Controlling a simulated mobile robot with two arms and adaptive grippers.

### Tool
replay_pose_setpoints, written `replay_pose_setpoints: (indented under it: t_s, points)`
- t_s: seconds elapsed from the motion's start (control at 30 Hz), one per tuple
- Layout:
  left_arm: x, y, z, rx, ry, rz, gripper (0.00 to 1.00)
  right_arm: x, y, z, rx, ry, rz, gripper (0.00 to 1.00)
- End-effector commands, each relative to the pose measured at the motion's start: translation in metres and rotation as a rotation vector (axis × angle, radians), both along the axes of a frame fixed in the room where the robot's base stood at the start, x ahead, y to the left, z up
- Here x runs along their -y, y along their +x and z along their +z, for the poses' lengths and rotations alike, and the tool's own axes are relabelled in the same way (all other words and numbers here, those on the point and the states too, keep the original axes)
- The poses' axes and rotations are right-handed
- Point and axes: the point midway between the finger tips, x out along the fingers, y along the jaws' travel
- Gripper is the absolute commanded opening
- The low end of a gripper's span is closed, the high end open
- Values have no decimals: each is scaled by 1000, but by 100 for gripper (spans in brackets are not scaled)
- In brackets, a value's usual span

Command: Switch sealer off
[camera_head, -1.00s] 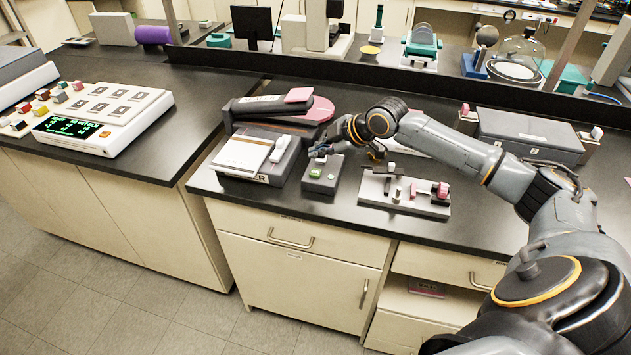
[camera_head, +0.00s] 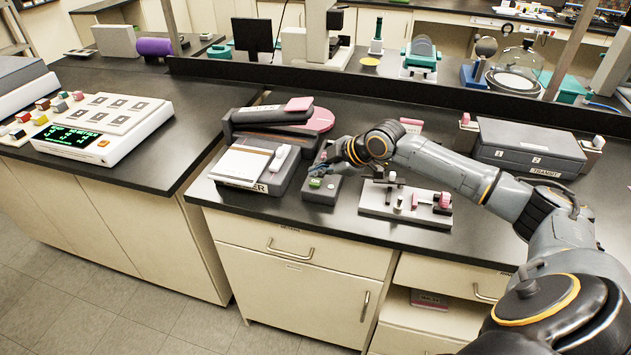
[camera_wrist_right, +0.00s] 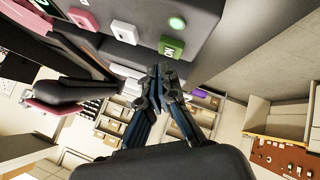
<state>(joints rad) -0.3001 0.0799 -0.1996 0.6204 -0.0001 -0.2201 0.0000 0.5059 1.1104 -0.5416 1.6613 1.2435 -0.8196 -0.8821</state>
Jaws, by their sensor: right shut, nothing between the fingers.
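A small dark grey switch box (camera_head: 321,195) stands near the bench's front edge. On its top is a green switch block (camera_head: 315,182) with a small pale green round lamp (camera_head: 331,186) to its right. In the wrist view the green switch block (camera_wrist_right: 172,47) carries white letters, and the round lamp (camera_wrist_right: 177,22) glows green. My right gripper (camera_head: 318,171) is shut and empty, with its fingertips just behind the green block. In the wrist view its fingertips (camera_wrist_right: 160,70) are very close to the block; contact cannot be told. My left gripper is not in view.
Left of the box is a grey device (camera_head: 233,181) with a partly hidden label ending in "ER" and a white rocker (camera_head: 279,158). To the right is a grey plate with small fittings (camera_head: 375,208). A grey case (camera_head: 530,150) stands farther right.

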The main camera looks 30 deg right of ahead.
Motion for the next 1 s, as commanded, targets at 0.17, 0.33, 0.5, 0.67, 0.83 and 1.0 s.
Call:
replay_pose_setpoints:
  t_s: [0.17,0.33,0.5,0.67,0.83,1.0]
  points:
    - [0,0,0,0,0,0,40,0,0,0,0,0,0,0]
    - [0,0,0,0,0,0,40,0,0,0,0,0,0,0]
    - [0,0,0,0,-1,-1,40,0,0,0,0,0,0,0]
    - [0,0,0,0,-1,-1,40,0,0,0,0,0,0,0]
    - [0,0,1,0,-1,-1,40,0,0,-5,-1,0,1,0]
    - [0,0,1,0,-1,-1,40,0,0,-9,0,0,0,0]
